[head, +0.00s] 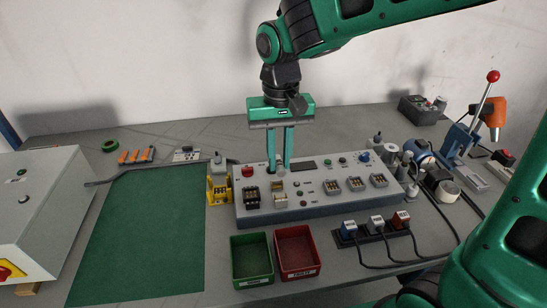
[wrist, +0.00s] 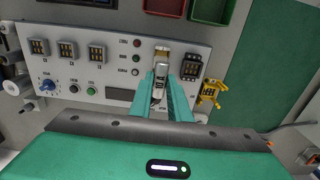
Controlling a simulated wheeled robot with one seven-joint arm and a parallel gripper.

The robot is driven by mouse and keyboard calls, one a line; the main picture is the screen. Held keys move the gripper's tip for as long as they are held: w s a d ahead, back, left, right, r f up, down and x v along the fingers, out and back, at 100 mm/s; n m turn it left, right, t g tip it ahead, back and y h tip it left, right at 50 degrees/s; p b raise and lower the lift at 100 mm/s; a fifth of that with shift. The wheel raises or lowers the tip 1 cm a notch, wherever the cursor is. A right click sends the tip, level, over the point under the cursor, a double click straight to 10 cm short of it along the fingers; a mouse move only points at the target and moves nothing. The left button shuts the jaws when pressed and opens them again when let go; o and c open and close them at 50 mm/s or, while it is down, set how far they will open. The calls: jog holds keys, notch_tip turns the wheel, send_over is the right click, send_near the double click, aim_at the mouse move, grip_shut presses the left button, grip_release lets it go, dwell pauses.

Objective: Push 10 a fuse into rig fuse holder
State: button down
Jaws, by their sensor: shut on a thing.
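My gripper (head: 279,168) points straight down over the grey rig (head: 325,207), its fingers close together. In the wrist view my gripper (wrist: 161,78) is shut on a pale fuse (wrist: 159,88) marked "10 A". The rig fuse holder (head: 278,199), pale with a yellowish part, is on the rig's top just in front of the fingers. It also shows in the wrist view (wrist: 162,54), just beyond the fuse's end. The fuse appears above the panel; I cannot tell whether it touches the holder. In the head view the fingers mostly hide the fuse.
Green (head: 252,260) and red (head: 297,253) bins stand in front of the rig. A black terminal block (head: 251,196) and yellow fixture (head: 218,190) lie left of the holder. A green mat (head: 140,235) is clear. Cabled plugs (head: 376,226) stand front right.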

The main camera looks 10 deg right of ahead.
jog(key=shift+f, duration=0.1)
dwell(0.3)
jog(key=shift+f, duration=2.9)
jog(key=shift+s+f, duration=0.15)
jog(key=shift+f, duration=1.05)
jog(key=c, duration=1.6)
grip_release()
jog(key=shift+r, duration=0.1)
